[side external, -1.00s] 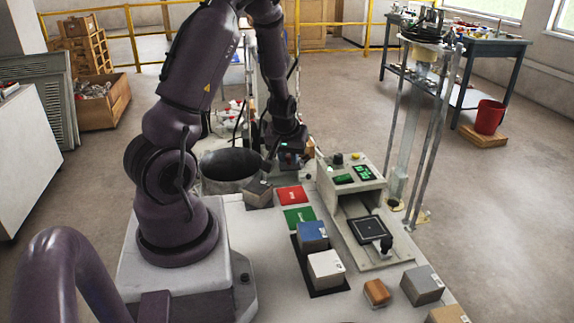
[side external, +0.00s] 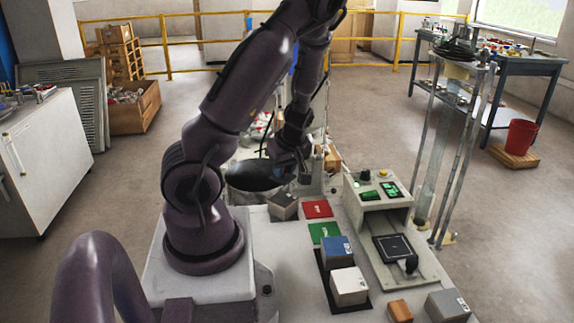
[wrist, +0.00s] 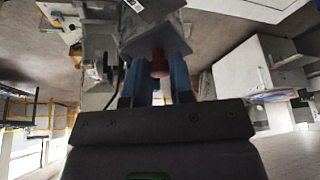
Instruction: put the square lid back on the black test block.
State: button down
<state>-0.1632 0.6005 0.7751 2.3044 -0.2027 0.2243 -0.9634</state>
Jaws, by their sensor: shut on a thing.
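In the wrist view my gripper (wrist: 155,88) has its blue fingers closed around a short red knob (wrist: 158,62). The knob joins a dark grey square piece, which looks like the square lid (wrist: 150,42). In the side view my gripper (side external: 303,178) is low beside the dark round bin, just above and right of a grey block (side external: 283,206). The lid is too small and covered to make out there. I cannot pick out the black test block for sure; a black square plate (side external: 393,247) lies in the tester at the right.
Red (side external: 317,208) and green (side external: 324,231) tiles lie on the bench near the grey block. A blue-topped block (side external: 336,253) and a white block (side external: 349,287) stand on a black strip. The tester housing (side external: 378,190) stands right of the tiles. The dark bin (side external: 255,176) is at the back.

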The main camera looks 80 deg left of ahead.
aim_at(286, 179)
jog(key=shift+f, duration=2.9)
jog(key=shift+f, duration=0.25)
jog(key=c, duration=0.5)
grip_release()
jog(key=shift+r, duration=3)
